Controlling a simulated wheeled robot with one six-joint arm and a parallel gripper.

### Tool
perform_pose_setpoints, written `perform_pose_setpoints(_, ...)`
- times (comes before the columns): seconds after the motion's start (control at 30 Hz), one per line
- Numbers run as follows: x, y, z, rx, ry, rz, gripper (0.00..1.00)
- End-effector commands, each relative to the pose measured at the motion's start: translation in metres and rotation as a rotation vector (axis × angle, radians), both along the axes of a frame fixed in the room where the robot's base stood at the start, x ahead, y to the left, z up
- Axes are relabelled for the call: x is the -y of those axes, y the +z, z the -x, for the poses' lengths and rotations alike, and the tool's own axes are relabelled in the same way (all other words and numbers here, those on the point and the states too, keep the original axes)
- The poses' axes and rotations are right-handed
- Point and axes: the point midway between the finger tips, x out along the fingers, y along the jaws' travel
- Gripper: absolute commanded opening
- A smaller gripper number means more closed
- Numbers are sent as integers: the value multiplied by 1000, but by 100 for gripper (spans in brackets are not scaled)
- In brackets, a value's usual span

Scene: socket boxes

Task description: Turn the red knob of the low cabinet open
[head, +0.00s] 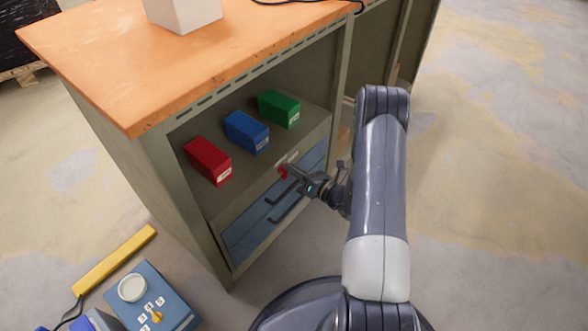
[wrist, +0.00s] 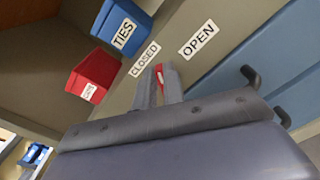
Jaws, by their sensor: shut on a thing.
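The low cabinet (head: 183,187) is grey-green with an orange top. Its red knob (head: 283,173) is on the front strip between the open shelf and the blue drawers. My gripper (head: 288,171) is at the knob, and its fingers are shut on it. In the wrist view the red knob (wrist: 160,77) shows as a narrow sliver between the two grey fingertips (wrist: 159,82); most of it is hidden. A CLOSED label (wrist: 145,59) lies just above left of the fingertips and an OPEN label (wrist: 199,38) to their upper right. I cannot tell which label the knob points to.
A red box (head: 207,160), a blue box (head: 246,132) and a green box (head: 279,108) stand on the shelf above. Drawer handles (head: 288,207) stick out below my gripper. A blue dial box (head: 160,300) and a yellow bar (head: 115,260) are at lower left.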

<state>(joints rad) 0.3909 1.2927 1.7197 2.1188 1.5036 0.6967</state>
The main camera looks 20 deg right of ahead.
Motion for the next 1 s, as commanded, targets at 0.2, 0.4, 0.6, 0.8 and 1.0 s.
perform_pose_setpoints(0.2,3,-3,-2,-123,0,-167,0)
perform_pose_setpoints(0.4,5,-6,-3,-236,0,-321,0)
perform_pose_setpoints(0.6,6,-9,-4,-347,0,-473,0)
perform_pose_setpoints(0.8,7,-12,-4,-444,0,-607,0)
perform_pose_setpoints(1.0,7,-15,-5,-519,-1,-711,0)
